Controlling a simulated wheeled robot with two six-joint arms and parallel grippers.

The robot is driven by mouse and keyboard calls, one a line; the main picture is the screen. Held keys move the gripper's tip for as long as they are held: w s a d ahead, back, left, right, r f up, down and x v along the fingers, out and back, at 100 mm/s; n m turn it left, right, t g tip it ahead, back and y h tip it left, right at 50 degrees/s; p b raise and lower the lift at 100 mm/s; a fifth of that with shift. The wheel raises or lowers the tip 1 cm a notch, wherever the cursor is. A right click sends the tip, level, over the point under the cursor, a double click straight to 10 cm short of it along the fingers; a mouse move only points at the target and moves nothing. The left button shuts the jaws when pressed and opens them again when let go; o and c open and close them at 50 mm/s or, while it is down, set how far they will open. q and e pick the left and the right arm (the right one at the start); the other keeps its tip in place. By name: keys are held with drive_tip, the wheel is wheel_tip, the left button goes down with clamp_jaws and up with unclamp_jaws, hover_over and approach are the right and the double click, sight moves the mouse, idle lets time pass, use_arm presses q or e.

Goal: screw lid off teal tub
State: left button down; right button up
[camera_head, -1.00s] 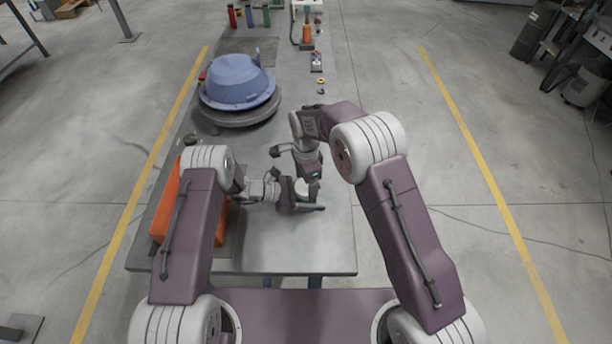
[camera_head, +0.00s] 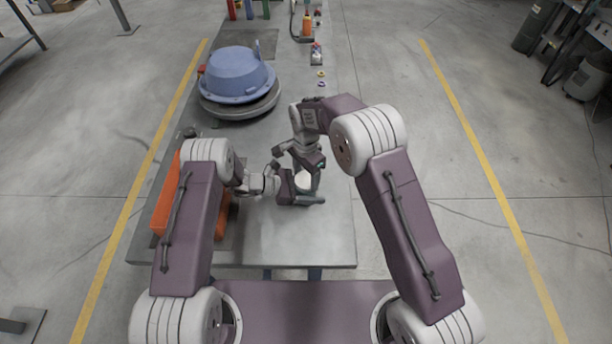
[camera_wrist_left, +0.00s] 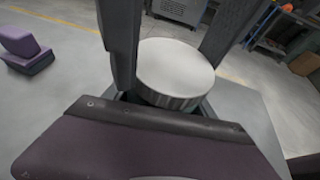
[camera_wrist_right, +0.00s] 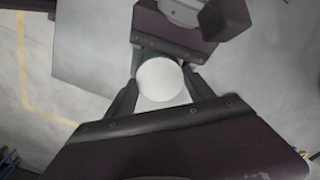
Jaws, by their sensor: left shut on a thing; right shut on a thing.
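The lid (camera_head: 303,181) is a round white disc between my two grippers near the front of the table. In the left wrist view the lid (camera_wrist_left: 176,68) shows a flat top and a ribbed rim. In the right wrist view it is a pale circle (camera_wrist_right: 160,79) between the fingers. My right gripper (camera_head: 308,172) is shut on the lid from the far side. My left gripper (camera_head: 304,192) comes in from the left and is shut around the tub at the lid.
An orange bin (camera_head: 166,196) stands at the table's left edge, beside my left arm. A large blue hood (camera_head: 238,75) sits on a round grey base further back. The table's front right is bare.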

drive_tip(key=o, duration=1.5)
drive_tip(key=shift+o, duration=0.2)
drive_tip(key=shift+r, duration=2.3)
wheel_tip(320, 180, up, 3)
drive_tip(key=m, duration=0.2)
drive_tip(key=shift+f+m, duration=0.15)
drive_tip(key=shift+m, duration=0.25)
drive_tip(key=shift+c, duration=0.4)
drive_tip(key=shift+r+m, duration=0.35)
drive_tip(key=shift+m, duration=0.05)
wheel_tip(320, 180, down, 8)
drive_tip(key=shift+f, duration=0.1)
